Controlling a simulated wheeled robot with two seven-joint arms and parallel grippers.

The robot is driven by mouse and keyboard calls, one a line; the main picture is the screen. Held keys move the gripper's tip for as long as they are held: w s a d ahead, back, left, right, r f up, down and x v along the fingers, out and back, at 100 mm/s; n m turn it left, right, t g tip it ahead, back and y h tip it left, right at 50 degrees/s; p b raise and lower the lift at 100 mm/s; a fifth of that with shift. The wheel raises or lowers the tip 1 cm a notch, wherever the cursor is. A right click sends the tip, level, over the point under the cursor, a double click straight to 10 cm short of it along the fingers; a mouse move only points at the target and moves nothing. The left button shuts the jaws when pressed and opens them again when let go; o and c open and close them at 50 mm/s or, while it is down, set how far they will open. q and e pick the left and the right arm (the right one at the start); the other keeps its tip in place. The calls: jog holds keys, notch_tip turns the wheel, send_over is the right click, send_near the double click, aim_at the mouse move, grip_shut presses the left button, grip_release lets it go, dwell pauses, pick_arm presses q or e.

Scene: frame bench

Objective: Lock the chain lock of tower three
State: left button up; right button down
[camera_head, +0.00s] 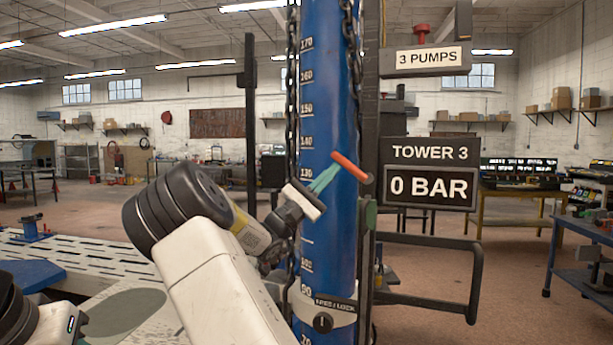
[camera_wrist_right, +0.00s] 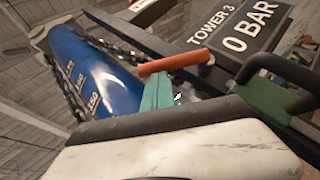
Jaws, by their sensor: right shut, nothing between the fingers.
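Tower three is a blue column (camera_head: 328,120) with a white number scale. It also shows in the right wrist view (camera_wrist_right: 85,70). Its chain lock is a round black knob (camera_head: 322,322) low on the column, under a label reading FREE / LOCK. The knob's small pale mark looks about upright. My right gripper (camera_head: 326,178) is shut, with teal fingers in front of the column, well above the knob. An orange bar (camera_head: 352,167) crosses at the fingertips; I cannot tell whether it touches them. It also shows in the right wrist view (camera_wrist_right: 176,63). My left gripper is out of view.
Dark chains (camera_head: 291,90) hang beside the column. A sign (camera_head: 428,173) reads TOWER 3 and 0 BAR; another (camera_head: 427,60) reads 3 PUMPS. A black bar frame (camera_head: 474,275) with a green part stands right of the column. A slotted white bench (camera_head: 85,250) is at left.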

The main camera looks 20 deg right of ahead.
aim_at(339, 156)
jog(key=shift+r+m, duration=0.2)
jog(key=shift+m, duration=0.1)
jog(key=r+m+g+y, duration=0.1)
jog(key=m, duration=0.1)
jog(key=s+d+r+m+g+y, duration=0.1)
jog(key=m+y, duration=0.1)
jog(key=r+m+g+y, duration=0.1)
jog(key=r+g, duration=0.1)
jog(key=shift+s+d+m+y, duration=0.2)
jog(key=shift+m+y, duration=0.1)
jog(key=shift+m, duration=0.1)
jog(key=m+y, duration=0.1)
jog(key=s+d+r+m+y, duration=0.1)
jog(key=shift+d+r+g+y, duration=0.1)
jog(key=shift+r+g+y, duration=0.2)
jog(key=shift+g, duration=0.1)
jog(key=shift+s+d+r+m+y, duration=0.3)
jog(key=shift+s+d+m+y, duration=0.15)
jog(key=shift+m+y, duration=0.3)
